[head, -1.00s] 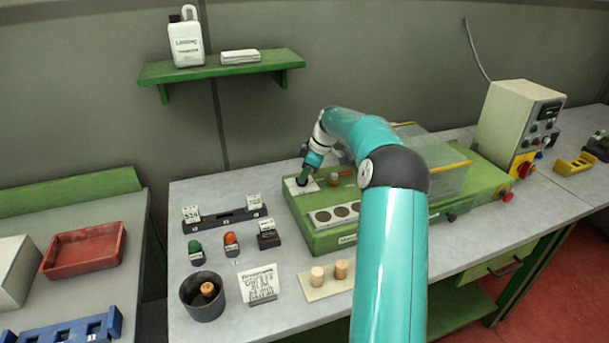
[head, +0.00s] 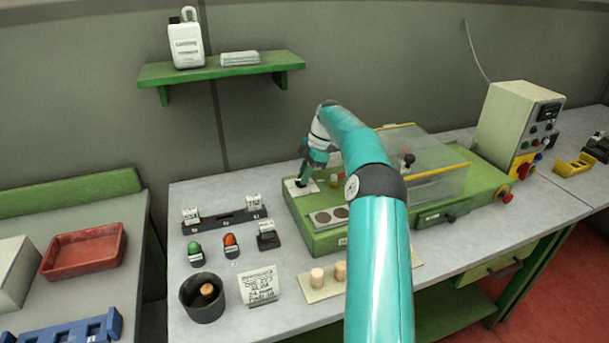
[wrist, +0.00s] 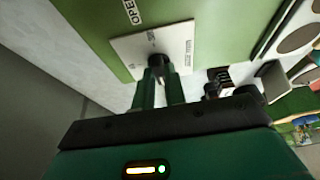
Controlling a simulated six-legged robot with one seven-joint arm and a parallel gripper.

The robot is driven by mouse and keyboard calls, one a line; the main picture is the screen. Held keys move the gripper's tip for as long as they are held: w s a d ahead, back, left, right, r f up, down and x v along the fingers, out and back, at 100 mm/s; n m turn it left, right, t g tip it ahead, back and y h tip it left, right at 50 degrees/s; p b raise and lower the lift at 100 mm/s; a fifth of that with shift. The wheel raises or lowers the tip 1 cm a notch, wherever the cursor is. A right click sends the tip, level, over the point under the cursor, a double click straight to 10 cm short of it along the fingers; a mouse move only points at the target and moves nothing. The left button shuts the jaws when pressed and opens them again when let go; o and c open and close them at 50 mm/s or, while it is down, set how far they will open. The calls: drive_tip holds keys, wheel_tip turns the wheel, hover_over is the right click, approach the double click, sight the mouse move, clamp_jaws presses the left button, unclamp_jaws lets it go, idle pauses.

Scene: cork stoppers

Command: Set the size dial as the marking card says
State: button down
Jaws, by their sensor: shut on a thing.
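The size dial is a dark knob (wrist: 158,62) on a white plate (wrist: 125,48) at the left end of the green machine (head: 325,242). My gripper (wrist: 160,80) is shut on the knob, its two green fingers on either side of it. In the head view my gripper (head: 303,181) reaches down onto the white plate (head: 291,190). The plate's small print is too blurred to read, and the fingers cover part of it. The marking card (head: 259,285) stands on the table in front of the machine. Its handwriting cannot be read clearly.
A dark cup (head: 203,298) with a cork, a green button (head: 195,249) and an orange one (head: 230,241) stand left of the machine. Corks stand on a pale board (head: 312,287) in front. A clear cover (head: 425,165) lies behind my arm.

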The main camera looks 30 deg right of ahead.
drive_tip(key=c, duration=1.4)
unclamp_jaws()
drive_tip(key=shift+c, duration=0.2)
drive_tip(key=shift+r, duration=0.1)
drive_tip(key=v, duration=0.7)
drive_tip(key=shift+s+d+r, duration=0.15)
drive_tip(key=shift+s, duration=0.05)
